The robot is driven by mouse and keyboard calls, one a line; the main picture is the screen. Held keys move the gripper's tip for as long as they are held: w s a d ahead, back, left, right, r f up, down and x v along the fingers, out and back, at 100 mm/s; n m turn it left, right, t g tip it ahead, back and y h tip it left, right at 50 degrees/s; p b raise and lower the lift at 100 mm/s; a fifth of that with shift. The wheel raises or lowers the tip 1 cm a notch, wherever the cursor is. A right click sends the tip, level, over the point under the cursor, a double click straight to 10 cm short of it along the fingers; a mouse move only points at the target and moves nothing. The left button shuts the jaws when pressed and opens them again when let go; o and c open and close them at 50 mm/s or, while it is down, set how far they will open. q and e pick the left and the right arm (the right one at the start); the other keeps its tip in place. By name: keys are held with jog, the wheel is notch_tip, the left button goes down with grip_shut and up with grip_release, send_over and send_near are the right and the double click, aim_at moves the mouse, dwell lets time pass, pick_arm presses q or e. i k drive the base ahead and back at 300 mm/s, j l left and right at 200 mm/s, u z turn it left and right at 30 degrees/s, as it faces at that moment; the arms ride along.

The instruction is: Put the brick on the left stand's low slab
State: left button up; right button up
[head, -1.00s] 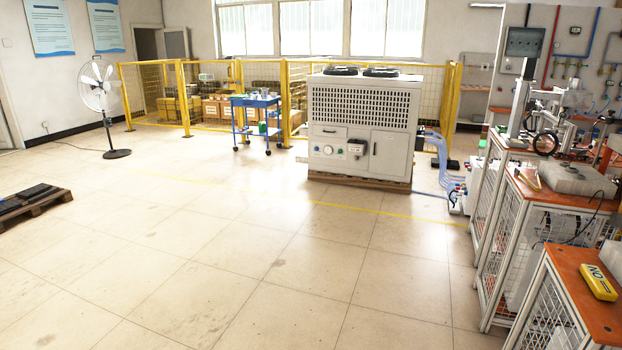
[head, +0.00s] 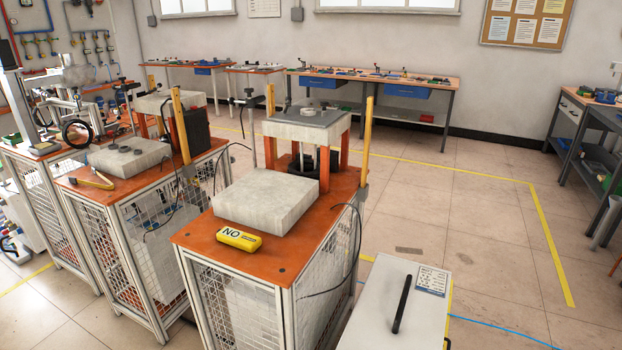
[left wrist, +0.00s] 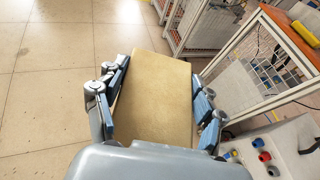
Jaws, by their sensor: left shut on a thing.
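In the left wrist view, my left gripper (left wrist: 158,78) is shut on a tan, flat brick (left wrist: 155,105), with blue finger pads on both sides of it. In the head view, two orange-topped stands carry pale low slabs. The right one's low slab (head: 266,201) is bare on top. Neither gripper shows in the head view. The brick is over the floor in the wrist view, apart from the stands.
A yellow NO-marked device (head: 238,239) lies at the nearest stand's front edge. A yellow tool (head: 92,178) lies on the left stand. A white box with a black handle (head: 402,305) stands at front right. Open floor (head: 450,225) lies to the right.

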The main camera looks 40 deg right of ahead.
aim_at(267, 189)
jog(key=i+j+z, duration=0.15)
jog(key=z, duration=0.3)
jog(key=i+j+z, duration=0.4)
jog(key=j+z, duration=0.2)
jog(key=z, duration=0.25)
jog(key=i+j+z, duration=0.2)
jog(key=j+z, duration=0.65)
jog(key=i+l, duration=0.05)
jog(key=l, duration=0.05)
